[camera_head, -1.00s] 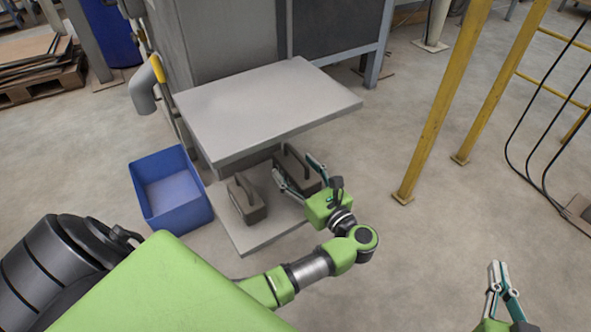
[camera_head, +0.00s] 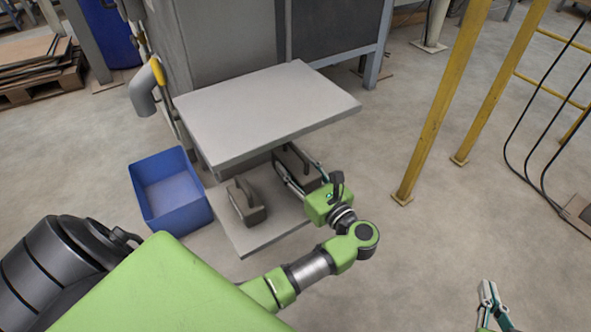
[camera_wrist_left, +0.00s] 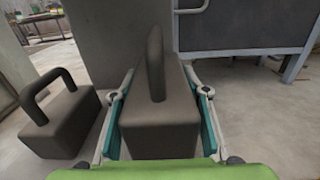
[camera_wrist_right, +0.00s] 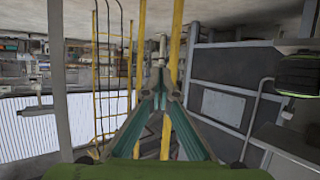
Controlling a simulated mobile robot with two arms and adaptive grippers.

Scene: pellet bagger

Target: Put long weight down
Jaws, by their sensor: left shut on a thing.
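The long weight (camera_head: 293,163), a dark grey-brown block with a loop handle, is at the lower shelf (camera_head: 262,236), partly under the upper plate. My left gripper (camera_head: 299,180) is shut on it, one finger along each side; the left wrist view shows the block (camera_wrist_left: 160,125) between the fingers (camera_wrist_left: 158,115). I cannot tell whether its underside touches the shelf. A shorter weight (camera_head: 247,207) with a handle stands upright on the shelf to its left; it also shows in the left wrist view (camera_wrist_left: 60,122). My right gripper (camera_head: 488,290) is empty, its fingertips together (camera_wrist_right: 161,92).
The grey upper plate (camera_head: 265,110) overhangs the shelf's back part. A blue bin (camera_head: 172,192) stands on the floor left of the shelf. Yellow posts (camera_head: 440,110) and hanging black cables (camera_head: 530,130) are at the right. Floor between shelf and posts is clear.

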